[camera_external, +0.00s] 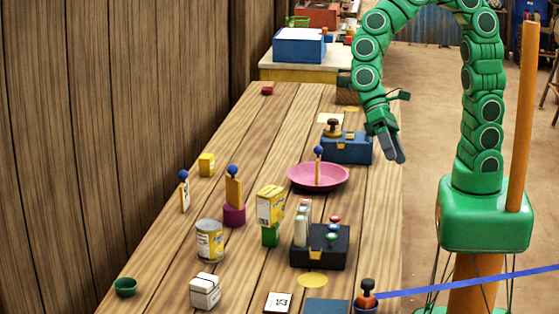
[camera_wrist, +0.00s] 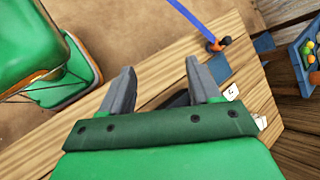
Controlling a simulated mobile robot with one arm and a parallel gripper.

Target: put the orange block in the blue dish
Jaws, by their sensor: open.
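My gripper (camera_external: 394,152) hangs past the table's right edge, right of the pink dish, fingers pointing down. In the wrist view its two fingers (camera_wrist: 161,68) are apart with nothing between them. I cannot tell which. This orange piece shows small in the wrist view (camera_wrist: 223,42), beyond the fingers. Another orange-tan block with a blue ball on top (camera_external: 233,186) stands at a purple dish (camera_external: 234,216).
A pink dish (camera_external: 298,182) holds a blue-topped peg. A blue box (camera_external: 347,149), a black box (camera_external: 320,256), a can (camera_external: 209,240), a yellow carton (camera_external: 270,205) and a green bowl (camera_external: 124,287) stand about. A blue band (camera_external: 450,283) crosses at the near right.

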